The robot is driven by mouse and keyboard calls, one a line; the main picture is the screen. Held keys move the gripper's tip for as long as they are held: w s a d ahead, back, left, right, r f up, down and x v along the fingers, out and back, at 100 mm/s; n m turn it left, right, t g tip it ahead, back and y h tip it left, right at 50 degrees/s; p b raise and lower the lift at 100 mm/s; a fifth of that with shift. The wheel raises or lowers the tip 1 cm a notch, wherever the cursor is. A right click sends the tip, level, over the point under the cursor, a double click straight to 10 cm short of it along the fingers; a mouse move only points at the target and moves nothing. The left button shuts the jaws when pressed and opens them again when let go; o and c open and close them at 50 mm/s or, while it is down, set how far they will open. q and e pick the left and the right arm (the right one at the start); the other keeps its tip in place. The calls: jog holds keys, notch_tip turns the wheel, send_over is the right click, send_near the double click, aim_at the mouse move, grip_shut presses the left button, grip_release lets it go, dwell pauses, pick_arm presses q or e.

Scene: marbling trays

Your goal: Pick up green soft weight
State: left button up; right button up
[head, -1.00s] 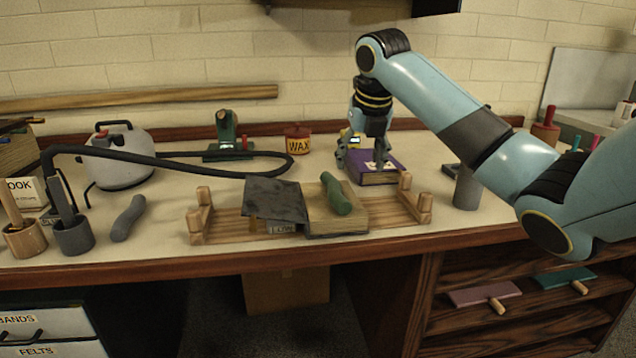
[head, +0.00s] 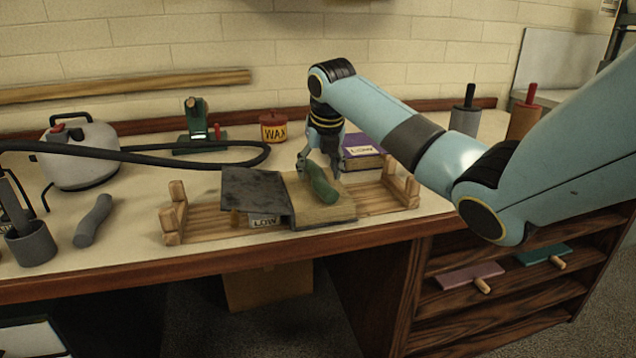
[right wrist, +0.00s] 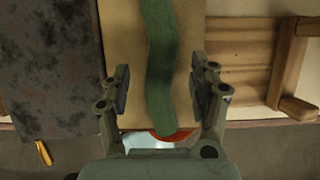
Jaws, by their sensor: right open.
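The green soft weight (head: 321,184) is a wavy, sausage-like piece. It lies on a tan board (head: 340,213) on a low wooden rack (head: 190,229). My right gripper (head: 319,167) hangs open just above the far part of the weight, with its fingers spread. In the right wrist view the weight (right wrist: 160,65) runs lengthwise between the two open fingers (right wrist: 160,80), with a gap on each side. I cannot tell the exact height of the fingers above the board. My left gripper is not in view.
A dark mottled sheet (head: 262,192) lies just left of the board. A purple book (head: 363,163) stands behind right, close to my gripper. A grey soft weight (head: 92,220), a black hose (head: 150,157) and a wax tin (head: 273,129) are further left and behind.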

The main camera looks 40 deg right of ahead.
jog(key=shift+w+d+f, duration=0.15)
jog(key=shift+w+f, duration=0.1)
jog(key=shift+f, duration=0.4)
jog(key=shift+r, duration=0.1)
jog(key=c, duration=0.4)
grip_shut()
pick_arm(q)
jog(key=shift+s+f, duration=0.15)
